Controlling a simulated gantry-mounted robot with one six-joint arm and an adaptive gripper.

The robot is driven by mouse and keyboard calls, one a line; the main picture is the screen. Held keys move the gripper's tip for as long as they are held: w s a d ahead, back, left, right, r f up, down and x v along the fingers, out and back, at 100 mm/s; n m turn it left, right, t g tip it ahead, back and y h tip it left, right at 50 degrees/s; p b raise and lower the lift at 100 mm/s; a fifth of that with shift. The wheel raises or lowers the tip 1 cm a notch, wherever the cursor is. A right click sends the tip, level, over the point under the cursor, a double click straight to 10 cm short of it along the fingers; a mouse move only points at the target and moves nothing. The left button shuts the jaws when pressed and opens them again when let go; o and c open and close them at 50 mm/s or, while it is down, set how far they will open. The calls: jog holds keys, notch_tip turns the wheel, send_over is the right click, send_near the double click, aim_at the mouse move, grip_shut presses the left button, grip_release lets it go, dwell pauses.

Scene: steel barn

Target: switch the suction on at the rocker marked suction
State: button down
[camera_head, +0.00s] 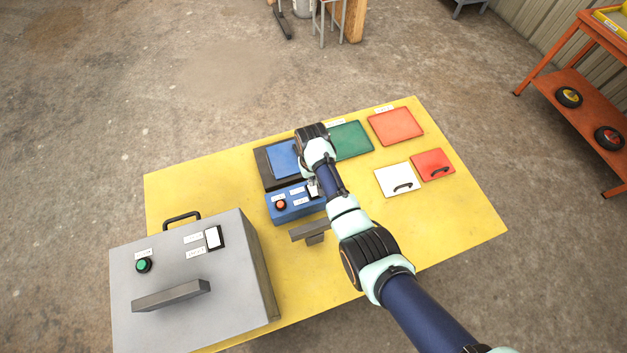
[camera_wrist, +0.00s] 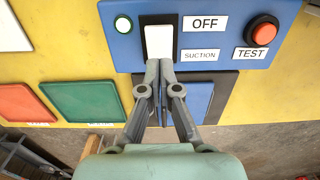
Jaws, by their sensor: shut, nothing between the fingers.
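The white suction rocker (camera_wrist: 159,40) sits in a dark frame on the blue control box (camera_wrist: 225,55). Labels reading OFF (camera_wrist: 205,23) and SUCTION (camera_wrist: 201,55) are beside it. My gripper (camera_wrist: 160,66) is shut and empty, with its fingertips at the rocker's lower edge in the wrist view. I cannot tell whether they touch it. In the head view my gripper (camera_head: 314,180) is over the right end of the blue box (camera_head: 293,211) and partly hides the rocker. Which way the rocker is tipped is unclear.
An orange TEST button (camera_wrist: 263,32) and a round green-rimmed lamp (camera_wrist: 123,24) share the box. A grey case (camera_head: 190,300) with a green button (camera_head: 144,265) and another rocker (camera_head: 213,237) stands left. Green (camera_head: 351,140) and red (camera_head: 395,126) plates lie behind on the yellow table (camera_head: 225,180).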

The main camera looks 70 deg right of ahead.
notch_tip(320, 180, up, 5)
jog(key=p, duration=0.4)
jog(key=shift+f, duration=0.2)
